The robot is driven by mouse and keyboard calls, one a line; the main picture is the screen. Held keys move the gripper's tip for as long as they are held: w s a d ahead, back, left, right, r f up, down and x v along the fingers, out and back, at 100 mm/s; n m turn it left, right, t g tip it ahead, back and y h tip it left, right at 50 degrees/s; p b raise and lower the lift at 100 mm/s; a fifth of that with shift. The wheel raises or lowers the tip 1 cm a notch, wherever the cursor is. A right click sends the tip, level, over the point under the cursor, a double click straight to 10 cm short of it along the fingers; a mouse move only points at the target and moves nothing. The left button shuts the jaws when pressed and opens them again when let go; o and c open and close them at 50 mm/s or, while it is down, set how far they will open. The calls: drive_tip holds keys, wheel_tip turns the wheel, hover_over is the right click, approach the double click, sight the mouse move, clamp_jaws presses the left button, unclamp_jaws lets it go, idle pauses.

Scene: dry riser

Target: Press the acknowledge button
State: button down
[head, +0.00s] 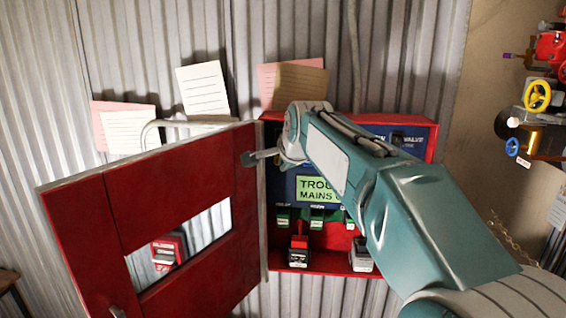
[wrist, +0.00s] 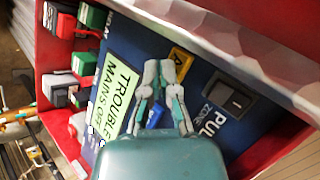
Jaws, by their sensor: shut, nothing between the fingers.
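The red alarm cabinet (head: 430,150) stands open on the wall, with a blue panel (wrist: 205,125) inside. The panel's green display (head: 318,188) reads "TROUBLE MAINS" in part; it also shows in the wrist view (wrist: 112,95). My gripper (wrist: 167,64) is shut and empty in front of the panel, beside the display. A yellow piece with a dark mark (wrist: 181,59) shows just beyond the fingertips. I cannot tell whether it is the acknowledge button or whether the fingers touch it. A small blue piece (wrist: 155,116) shows between the fingers' linkages. In the head view my arm hides part of the panel.
The red door (head: 80,225) hangs open to the left. A black switch (wrist: 235,99) sits on the panel, right of my gripper in the wrist view. Green connectors (head: 317,218) and a black and red block (head: 299,250) are below the display. Valves (head: 538,96) are at far right.

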drive_tip(key=shift+w+d, duration=0.1)
drive_tip(key=shift+w, duration=0.25)
idle(0.4)
drive_tip(key=shift+s, duration=0.1)
drive_tip(key=shift+s+a, duration=0.2)
drive_tip(key=shift+s, duration=0.6)
drive_tip(key=shift+s, duration=0.1)
drive_tip(key=shift+s+a, duration=0.25)
drive_tip(key=shift+s, duration=0.95)
drive_tip(key=shift+s+a, duration=0.25)
drive_tip(key=shift+s, duration=0.95)
drive_tip(key=shift+s+d, duration=0.1)
drive_tip(key=s+d+f+n+g, duration=0.1)
drive_tip(key=s+d+f+n, duration=0.2)
drive_tip(key=s+f, duration=0.3)
drive_tip(key=s+d+f+n+g+h, duration=0.1)
drive_tip(key=s+d+f+n, duration=0.3)
drive_tip(key=s, duration=0.9)
drive_tip(key=s+d+f+n+g+h, duration=0.1)
drive_tip(key=s+d+f+n+g, duration=0.1)
drive_tip(key=s+d+f+n, duration=0.2)
drive_tip(key=s+f+n, duration=0.2)
drive_tip(key=s+f, duration=0.2)
drive_tip(key=s, duration=0.2)
drive_tip(key=shift+s+d+f, duration=0.15)
drive_tip(key=shift+s+f, duration=0.1)
drive_tip(key=shift+f, duration=0.05)
